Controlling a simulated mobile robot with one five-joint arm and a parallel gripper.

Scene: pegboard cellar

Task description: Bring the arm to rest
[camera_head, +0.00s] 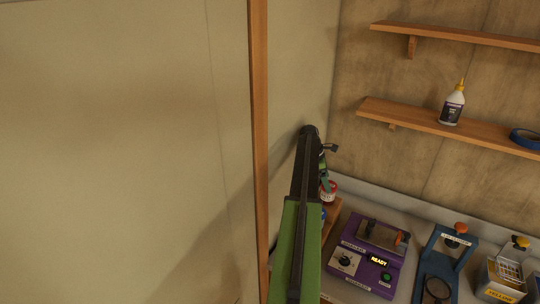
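My arm (303,190), green and black, reaches up from the bottom middle of the view, close to the wooden post. Its far end is bent just right of the dark elbow. My gripper (329,149) shows there only as small dark parts, mostly hidden behind the arm. I cannot tell whether it is open or shut. Nothing is clearly seen in it.
A wooden post (259,120) and pale wall stand left. A red-and-white can (328,192) is close to the arm. Shelves (400,112) hold a glue bottle (453,104) and blue tape (525,138).

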